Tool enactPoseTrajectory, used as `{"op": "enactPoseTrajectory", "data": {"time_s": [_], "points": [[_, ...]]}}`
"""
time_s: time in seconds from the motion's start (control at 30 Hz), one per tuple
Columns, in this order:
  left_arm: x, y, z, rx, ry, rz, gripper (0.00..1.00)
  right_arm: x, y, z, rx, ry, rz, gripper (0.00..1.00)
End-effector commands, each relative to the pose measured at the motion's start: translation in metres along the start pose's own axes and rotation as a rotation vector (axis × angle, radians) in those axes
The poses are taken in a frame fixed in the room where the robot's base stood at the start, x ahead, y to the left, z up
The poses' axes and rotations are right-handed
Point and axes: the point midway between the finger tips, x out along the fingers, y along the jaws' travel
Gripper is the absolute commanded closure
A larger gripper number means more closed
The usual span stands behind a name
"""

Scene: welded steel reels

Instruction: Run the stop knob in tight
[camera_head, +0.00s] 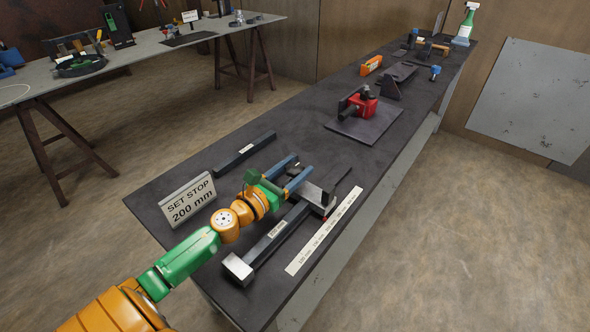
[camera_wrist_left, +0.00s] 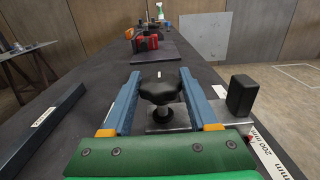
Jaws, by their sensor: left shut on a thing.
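My left gripper (camera_head: 299,170) reaches over the stop on the near bench, its blue fingers on either side of the black lobed stop knob (camera_wrist_left: 160,88). It is shut on the knob, which shows between the fingers in the left wrist view; in the head view the gripper hides it. The knob stands on the steel stop block (camera_head: 313,196), which sits on a dark rail (camera_head: 275,237) with a bright end block (camera_head: 238,268). A white scale (camera_head: 325,231) lies along the rail. A sign (camera_head: 187,200) reads "SET STOP 200 mm". My right gripper is in neither view.
A dark labelled bar (camera_head: 245,151) lies left of the gripper. A black block (camera_wrist_left: 241,95) stands right of the fingers. Farther along the bench are a red clamp-like tool (camera_head: 362,105) on a plate, an orange item (camera_head: 371,65) and a spray bottle (camera_head: 467,22).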

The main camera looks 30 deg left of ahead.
Motion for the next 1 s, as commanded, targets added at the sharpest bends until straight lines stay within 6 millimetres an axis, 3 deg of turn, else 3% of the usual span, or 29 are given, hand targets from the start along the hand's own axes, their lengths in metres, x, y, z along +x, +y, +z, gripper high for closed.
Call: {"op": "enactPoseTrajectory", "data": {"time_s": [0.2, 0.23, 0.33, 0.67, 1.0], "points": [[0.0, 0.0, 0.001, 0.0, -0.001, 0.0, 0.96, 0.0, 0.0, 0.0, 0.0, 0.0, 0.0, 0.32], [0.0, 0.0, 0.001, 0.0, -0.001, 0.0, 0.35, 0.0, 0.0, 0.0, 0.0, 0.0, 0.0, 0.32], [0.0, 0.0, 0.001, 0.0, -0.001, 0.001, 0.1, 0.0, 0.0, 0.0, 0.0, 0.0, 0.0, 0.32], [-0.003, 0.0, -0.001, 0.0, 0.001, 0.001, 0.1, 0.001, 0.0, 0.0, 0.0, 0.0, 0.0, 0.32], [-0.054, 0.0, -0.004, -0.001, 0.002, 0.001, 0.1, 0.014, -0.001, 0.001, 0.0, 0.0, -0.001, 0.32]]}}
